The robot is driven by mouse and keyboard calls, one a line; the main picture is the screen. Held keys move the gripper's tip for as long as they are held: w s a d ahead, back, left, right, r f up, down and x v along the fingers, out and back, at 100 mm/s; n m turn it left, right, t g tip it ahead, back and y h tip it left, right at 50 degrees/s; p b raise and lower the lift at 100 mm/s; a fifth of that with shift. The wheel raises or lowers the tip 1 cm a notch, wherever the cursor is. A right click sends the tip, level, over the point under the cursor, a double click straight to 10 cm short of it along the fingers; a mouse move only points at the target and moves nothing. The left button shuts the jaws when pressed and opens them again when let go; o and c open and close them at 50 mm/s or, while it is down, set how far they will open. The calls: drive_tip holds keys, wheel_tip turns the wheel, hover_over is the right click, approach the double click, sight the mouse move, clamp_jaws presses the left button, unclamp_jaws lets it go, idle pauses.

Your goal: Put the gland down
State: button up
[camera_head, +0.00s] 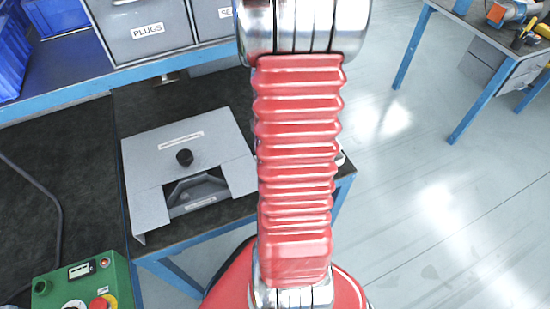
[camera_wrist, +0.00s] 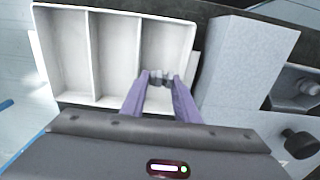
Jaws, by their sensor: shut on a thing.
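The gland (camera_wrist: 160,77) is a small grey metallic piece in the wrist view. My gripper (camera_wrist: 160,82) has its two purple fingers closed on it, one on each side. The gland appears over the lower part of the right compartment of a white tray (camera_wrist: 90,54). I cannot tell whether it touches the compartment floor. The tray has three compartments side by side, and the visible parts look empty. In the head view my own arm hides the gripper and the gland.
A grey box (camera_wrist: 240,65) stands right of the tray, with a black knob (camera_wrist: 300,143) beyond it. In the head view a grey panelled housing (camera_head: 140,170) sits on the bench left of my arm. A green control box (camera_head: 85,280) is at lower left.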

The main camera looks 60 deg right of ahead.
drive_tip(key=shift+f, duration=0.1)
drive_tip(key=shift+f, duration=1.8)
drive_tip(key=o, duration=0.7)
drive_tip(key=shift+f, duration=0.1)
drive_tip(key=shift+o, duration=0.2)
wheel_tip(320, 180, up, 12)
drive_tip(key=shift+r, duration=0.15)
